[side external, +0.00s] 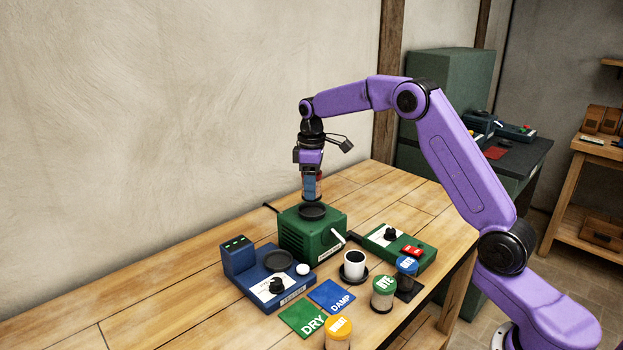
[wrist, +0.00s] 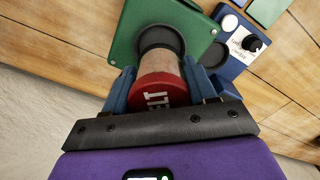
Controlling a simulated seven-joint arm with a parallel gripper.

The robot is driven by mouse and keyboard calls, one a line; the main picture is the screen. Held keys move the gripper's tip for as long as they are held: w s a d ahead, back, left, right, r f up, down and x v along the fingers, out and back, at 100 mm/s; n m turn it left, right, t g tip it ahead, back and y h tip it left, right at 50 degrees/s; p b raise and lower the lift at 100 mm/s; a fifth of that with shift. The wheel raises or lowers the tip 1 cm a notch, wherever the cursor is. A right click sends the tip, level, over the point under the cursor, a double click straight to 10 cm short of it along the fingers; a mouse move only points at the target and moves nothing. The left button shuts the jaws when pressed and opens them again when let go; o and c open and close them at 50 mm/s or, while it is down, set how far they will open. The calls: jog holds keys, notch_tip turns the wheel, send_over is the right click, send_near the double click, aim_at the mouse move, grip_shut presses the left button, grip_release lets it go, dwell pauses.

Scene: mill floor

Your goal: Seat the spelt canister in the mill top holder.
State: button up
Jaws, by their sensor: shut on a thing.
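The spelt canister has a red lid (wrist: 163,91) lettered "ELT" in view and a pale clear body. My gripper (side external: 312,187) is shut on it, with blue fingers on both sides of the lid in the wrist view (wrist: 165,88). The green mill (side external: 312,236) stands on the bench with a round black holder (side external: 312,212) on its top. The holder also shows in the wrist view (wrist: 160,38). The canister is upright over the holder, its lower end close to the ring. I cannot tell whether it touches or sits inside. The fingers hide much of the canister in the side view.
A blue device (side external: 268,285) stands left of the mill and a green switch box (side external: 400,247) right.

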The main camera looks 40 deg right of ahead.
jog(key=shift+f, duration=1.7)
jog(key=shift+f, duration=0.6)
dwell(0.5)
jog(key=o, duration=0.9)
jog(key=shift+r, duration=5.5)
jog(key=shift+a, duration=0.1)
